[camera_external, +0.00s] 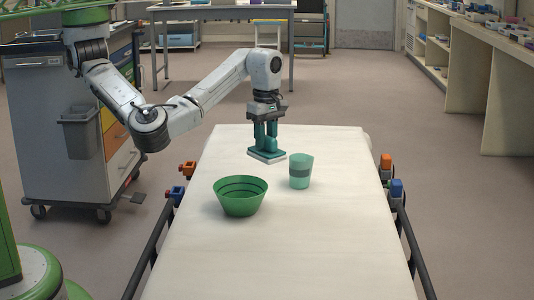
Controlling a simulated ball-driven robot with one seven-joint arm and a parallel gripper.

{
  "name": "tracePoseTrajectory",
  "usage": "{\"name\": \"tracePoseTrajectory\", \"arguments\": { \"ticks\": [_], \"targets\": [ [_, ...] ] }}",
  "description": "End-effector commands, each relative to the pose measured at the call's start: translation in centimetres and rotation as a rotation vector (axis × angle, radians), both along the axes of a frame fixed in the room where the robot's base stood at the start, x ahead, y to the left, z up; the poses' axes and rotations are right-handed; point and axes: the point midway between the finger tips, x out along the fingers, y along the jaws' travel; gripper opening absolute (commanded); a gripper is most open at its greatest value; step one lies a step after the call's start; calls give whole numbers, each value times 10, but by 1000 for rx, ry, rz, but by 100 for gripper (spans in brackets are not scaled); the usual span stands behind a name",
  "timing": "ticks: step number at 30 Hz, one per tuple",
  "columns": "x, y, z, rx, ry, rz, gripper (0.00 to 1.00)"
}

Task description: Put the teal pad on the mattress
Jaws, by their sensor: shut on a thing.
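My gripper (266,141) points down over the far part of the mattress, behind the bowl and the cup. It is shut on the teal pad (267,156), a flat piece with a pale lower edge and a teal upright part between the fingers. The fingers hide part of the pad. The white mattress (300,258) lies on the stretcher. I cannot tell whether the pad touches the mattress or hangs just above it.
A green bowl (240,197) with dark bands stands on the mattress, front left of the pad. A pale green cup (301,172) with a grey band stands close to the pad's right. Dark side rails (413,250) flank the stretcher. The mattress's near half is clear.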

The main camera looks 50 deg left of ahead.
Motion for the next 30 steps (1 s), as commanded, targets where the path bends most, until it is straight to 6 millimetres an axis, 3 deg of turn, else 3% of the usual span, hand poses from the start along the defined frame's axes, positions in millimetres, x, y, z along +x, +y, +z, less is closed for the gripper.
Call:
{"name": "tracePoseTrajectory", "arguments": {
  "ticks": [1, 3, 9, 16, 22, 30],
  "targets": [
    [23, 19, 0, 1, 0, 84, 1],
    [48, 43, 1, 1, -1, 191, 1],
    [110, 118, 1, 1, -2, 489, 1],
    [150, 188, 2, 0, -1, 738, 1],
    [163, 212, 1, 0, -1, 824, 1],
    [206, 205, -21, 1, 2, 829, 1]
  ]
}}
